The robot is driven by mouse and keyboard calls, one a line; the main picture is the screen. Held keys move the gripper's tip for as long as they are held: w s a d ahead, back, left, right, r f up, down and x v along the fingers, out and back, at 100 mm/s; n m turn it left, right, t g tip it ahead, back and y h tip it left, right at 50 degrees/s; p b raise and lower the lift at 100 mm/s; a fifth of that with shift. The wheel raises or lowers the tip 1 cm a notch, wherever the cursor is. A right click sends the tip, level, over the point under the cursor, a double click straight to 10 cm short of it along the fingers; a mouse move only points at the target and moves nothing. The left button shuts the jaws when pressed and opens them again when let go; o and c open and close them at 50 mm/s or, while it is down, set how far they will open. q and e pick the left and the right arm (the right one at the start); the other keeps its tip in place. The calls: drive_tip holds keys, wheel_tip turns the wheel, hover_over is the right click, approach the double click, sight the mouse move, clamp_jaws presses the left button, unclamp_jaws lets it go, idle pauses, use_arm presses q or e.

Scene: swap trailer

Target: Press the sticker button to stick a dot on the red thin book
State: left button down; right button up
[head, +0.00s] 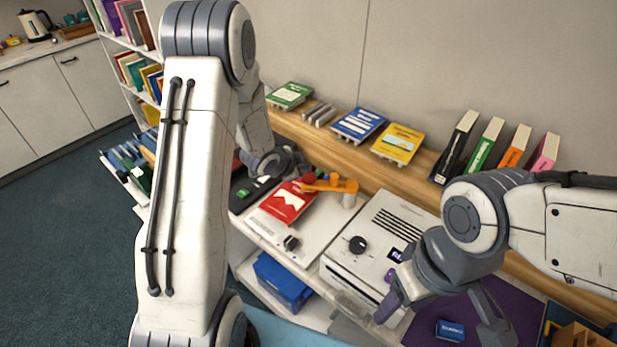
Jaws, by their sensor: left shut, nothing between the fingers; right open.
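The red thin book (287,203) lies flat on a white board, its cover showing a white shape. An orange arm-like device (330,187) on a post stands at its upper right, with its end over the book's top edge. A small red part (309,178) shows beside the orange arm; I cannot tell if it is the sticker button. My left gripper (296,166) is shut and empty, just behind the book and close to the red part; its tips are hard to make out. My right gripper (440,314) is open over the purple mat, apart from the book.
A white machine (373,251) with a black knob and small display stands right of the book. A blue card (450,330) lies on the purple mat (420,333). Books line the wooden ledge (408,178) behind. A blue bin (283,283) sits on the lower shelf.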

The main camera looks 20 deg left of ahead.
sight(305, 179)
use_arm(q)
drive_tip(key=shift+f, duration=0.1)
idle(0.7)
drive_tip(key=shift+f+b, duration=0.35)
drive_tip(key=shift+b, duration=0.1)
drive_tip(key=shift+f+b, duration=0.65)
drive_tip(key=shift+f, duration=0.05)
idle(0.7)
drive_tip(key=shift+r, duration=0.1)
drive_tip(key=shift+r+p, duration=0.95)
drive_tip(key=shift+r, duration=0.1)
wheel_tip(305, 179, up, 5)
drive_tip(key=p, duration=0.4)
